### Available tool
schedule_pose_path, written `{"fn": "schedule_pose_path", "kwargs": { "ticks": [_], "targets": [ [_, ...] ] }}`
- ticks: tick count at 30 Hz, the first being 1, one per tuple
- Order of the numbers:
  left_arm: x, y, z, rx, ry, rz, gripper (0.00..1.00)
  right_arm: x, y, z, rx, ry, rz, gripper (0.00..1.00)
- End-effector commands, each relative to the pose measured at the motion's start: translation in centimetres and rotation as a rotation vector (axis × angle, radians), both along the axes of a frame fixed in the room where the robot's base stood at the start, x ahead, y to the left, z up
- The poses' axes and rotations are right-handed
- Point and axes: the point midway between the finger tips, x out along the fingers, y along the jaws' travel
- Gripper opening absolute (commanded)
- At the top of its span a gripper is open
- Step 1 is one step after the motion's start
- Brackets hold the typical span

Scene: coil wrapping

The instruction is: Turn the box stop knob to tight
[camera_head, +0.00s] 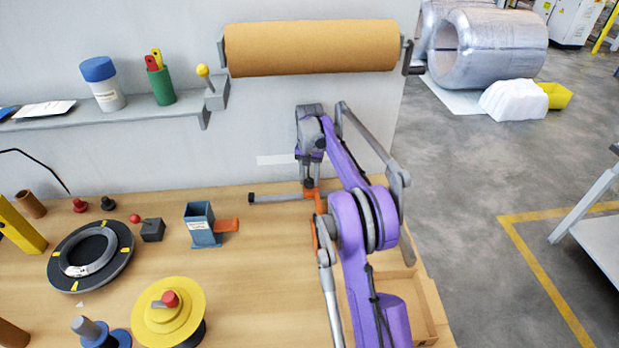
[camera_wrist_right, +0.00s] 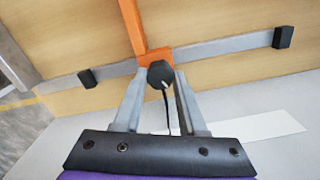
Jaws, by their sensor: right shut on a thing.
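The box stop is an orange piece (camera_head: 318,195) on a grey rail (camera_head: 270,197) at the back of the bench. In the right wrist view, its orange arm (camera_wrist_right: 131,25) crosses the rail (camera_wrist_right: 225,46), which has black end blocks. The black knob (camera_wrist_right: 160,74) sits on the orange piece and has a small white mark. My right gripper (camera_head: 309,182) points down at the knob. In the right wrist view its fingers (camera_wrist_right: 160,80) are shut on the knob from both sides. I cannot read a tight or loose marking. My left gripper is not in view.
A blue tape holder (camera_head: 203,228) stands left of the rail. A yellow disc stack (camera_head: 188,322) and a black ring (camera_head: 62,273) are on the left. A brown paper roll (camera_head: 312,47) hangs above.

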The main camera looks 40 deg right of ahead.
Motion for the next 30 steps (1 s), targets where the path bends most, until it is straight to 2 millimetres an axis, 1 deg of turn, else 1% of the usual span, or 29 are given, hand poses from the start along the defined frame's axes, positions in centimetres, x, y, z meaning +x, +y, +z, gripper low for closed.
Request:
{"fn": "schedule_pose_path", "kwargs": {
  "ticks": [1, 30],
  "targets": [
    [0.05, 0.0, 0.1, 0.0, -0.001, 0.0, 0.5, 0.09, -0.09, 0.24, -0.002, -0.004, -0.045, 0.0],
    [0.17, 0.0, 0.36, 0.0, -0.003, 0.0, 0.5, 0.12, -0.08, 0.28, -0.001, -0.006, -0.966, 0.0]
  ]
}}
